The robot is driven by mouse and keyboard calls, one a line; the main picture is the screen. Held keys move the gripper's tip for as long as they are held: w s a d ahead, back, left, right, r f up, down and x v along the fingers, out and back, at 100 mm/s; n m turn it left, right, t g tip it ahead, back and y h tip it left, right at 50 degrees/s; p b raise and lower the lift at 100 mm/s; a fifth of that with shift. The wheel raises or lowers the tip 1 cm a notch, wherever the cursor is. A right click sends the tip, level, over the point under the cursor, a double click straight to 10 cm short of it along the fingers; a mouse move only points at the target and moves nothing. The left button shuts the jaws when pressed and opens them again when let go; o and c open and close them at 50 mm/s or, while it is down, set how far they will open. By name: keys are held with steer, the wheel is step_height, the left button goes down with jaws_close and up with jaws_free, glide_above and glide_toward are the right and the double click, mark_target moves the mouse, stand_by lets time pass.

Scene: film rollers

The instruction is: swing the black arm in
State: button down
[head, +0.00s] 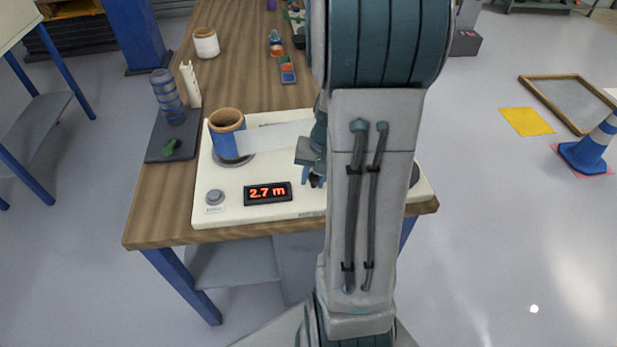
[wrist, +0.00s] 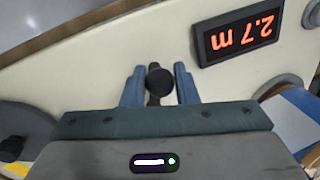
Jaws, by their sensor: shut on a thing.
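In the wrist view, the black arm (wrist: 153,100) shows as a short dark bar with a round black knob (wrist: 160,82) at its end. The knob sits between the two fingers of my gripper (wrist: 160,88), which is shut on it. In the head view my gripper (head: 313,180) is low over the right half of the cream machine plate (head: 225,200), partly hidden by my own arm. The black arm cannot be made out in the head view. A blue film roll on a tan core (head: 228,140) stands at the plate's left, with a pale film strip (head: 275,137) running right from it.
A display (head: 267,193) reads 2.7 m, beside a grey button (head: 215,197). A white cup-like roll (head: 206,42) and small coloured items stand farther back on the wooden bench (head: 235,75).

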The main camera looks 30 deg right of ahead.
steer(key=shift+w, duration=0.1)
steer(key=c, duration=1.2)
jaws_free()
steer(key=shift+r, duration=0.1)
steer(key=r, duration=0.4)
steer(key=s+d+r, duration=0.1)
steer(key=r, duration=0.4)
steer(key=d+r, duration=0.1)
steer(key=r, duration=0.3)
steer(key=shift+s+r+p, duration=0.25)
steer(key=shift+s+p, duration=0.05)
steer(key=shift+p, duration=0.1)
steer(key=s+a+n, duration=0.2)
steer(key=a, duration=0.3)
steer(key=s+a+n+t+h, duration=0.1)
steer(key=s+a+n, duration=0.1)
steer(key=a, duration=0.4)
steer(key=s+a+n, duration=0.2)
steer(key=s+a, duration=0.1)
steer(key=a, duration=0.2)
steer(key=shift+s+a+r+n+t+h, duration=0.2)
steer(key=shift+s+a+n+t+h, duration=0.1)
steer(key=shift+a+n+h, duration=0.1)
